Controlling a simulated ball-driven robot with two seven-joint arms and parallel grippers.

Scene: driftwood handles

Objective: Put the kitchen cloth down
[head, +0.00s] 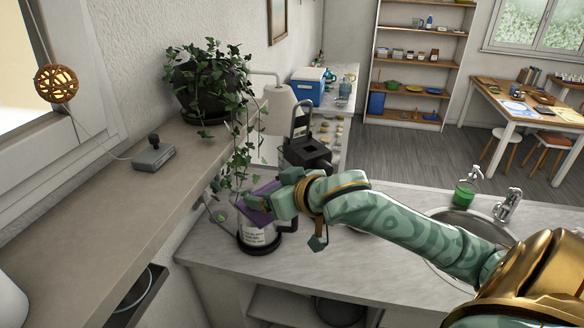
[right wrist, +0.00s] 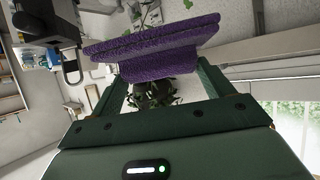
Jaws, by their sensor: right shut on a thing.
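The kitchen cloth is a folded purple cloth (head: 262,190), which also shows large in the right wrist view (right wrist: 150,45). My right gripper (head: 270,204) is shut on it, and its two green fingers (right wrist: 160,72) reach to the cloth's edge in the right wrist view. In the head view the cloth is in the air over the left end of the grey counter (head: 330,262), in front of and above a kettle-like jug (head: 258,238) with a dark base and white label. My gripper hides part of the cloth. My left gripper is not in view.
A trailing ivy in a dark pot (head: 205,98) hangs down close to the cloth. A black coffee machine (head: 306,150) stands just behind my gripper. A sink with a tap (head: 508,205) and a green soap bottle (head: 464,192) are at the right. The counter's front middle is clear.

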